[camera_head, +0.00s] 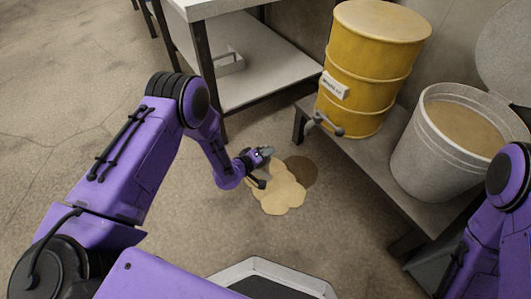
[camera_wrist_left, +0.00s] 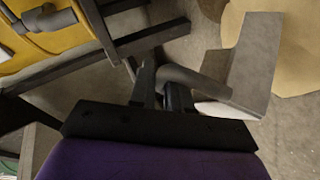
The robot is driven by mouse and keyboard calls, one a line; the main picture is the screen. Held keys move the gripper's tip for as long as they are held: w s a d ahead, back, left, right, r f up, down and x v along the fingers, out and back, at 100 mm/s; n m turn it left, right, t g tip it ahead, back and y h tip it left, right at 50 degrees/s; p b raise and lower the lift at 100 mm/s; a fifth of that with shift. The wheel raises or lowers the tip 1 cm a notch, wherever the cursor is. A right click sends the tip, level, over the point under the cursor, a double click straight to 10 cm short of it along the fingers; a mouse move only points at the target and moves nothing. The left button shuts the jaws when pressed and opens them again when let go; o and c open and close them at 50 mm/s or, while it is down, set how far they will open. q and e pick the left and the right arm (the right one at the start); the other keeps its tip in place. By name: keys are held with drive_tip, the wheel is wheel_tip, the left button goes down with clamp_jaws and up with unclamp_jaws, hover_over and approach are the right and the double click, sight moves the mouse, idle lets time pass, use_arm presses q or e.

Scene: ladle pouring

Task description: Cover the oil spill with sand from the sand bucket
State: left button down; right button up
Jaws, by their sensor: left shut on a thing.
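A dark brown oil spill (camera_head: 303,168) lies on the floor. A pale tan patch of sand (camera_head: 282,197) covers much of it, leaving a dark part bare at the upper right. The sand also fills the upper right of the left wrist view (camera_wrist_left: 300,55). My left gripper (camera_head: 257,160) is beside the sand's upper left edge. It is shut on the handle of a grey metal scoop (camera_wrist_left: 256,65), whose visible face shows no sand. The sand bucket (camera_head: 415,152), grey and holding brown sand, stands on the low bench at right. My right gripper is out of view.
A yellow drum (camera_head: 368,75) with a tap stands on the low bench (camera_head: 372,168) beside the bucket. A two-level table (camera_head: 275,75) with a small tray (camera_head: 229,64) is behind my left arm. The floor at left is clear.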

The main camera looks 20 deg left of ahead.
use_arm(q)
drive_tip(key=shift+s+a+f+n+t+h+b, duration=0.2)
drive_tip(key=shift+a+f+t+b, duration=0.05)
drive_tip(key=shift+a+b, duration=0.25)
drive_tip(key=shift+s+a+f+n+t+h+b, duration=0.15)
drive_tip(key=shift+a+f+n+t+h+b, duration=0.15)
drive_tip(key=shift+a, duration=0.2)
drive_tip(key=shift+s+a, duration=0.15)
drive_tip(key=shift+a, duration=0.15)
drive_tip(key=shift+a+r, duration=0.1)
drive_tip(key=shift+r, duration=0.15)
drive_tip(key=w+d+b, duration=0.2)
drive_tip(key=w+d, duration=0.2)
drive_tip(key=w, duration=0.1)
drive_tip(key=shift+w+d, duration=0.2)
drive_tip(key=shift+d, duration=0.1)
drive_tip(key=shift+r, duration=0.15)
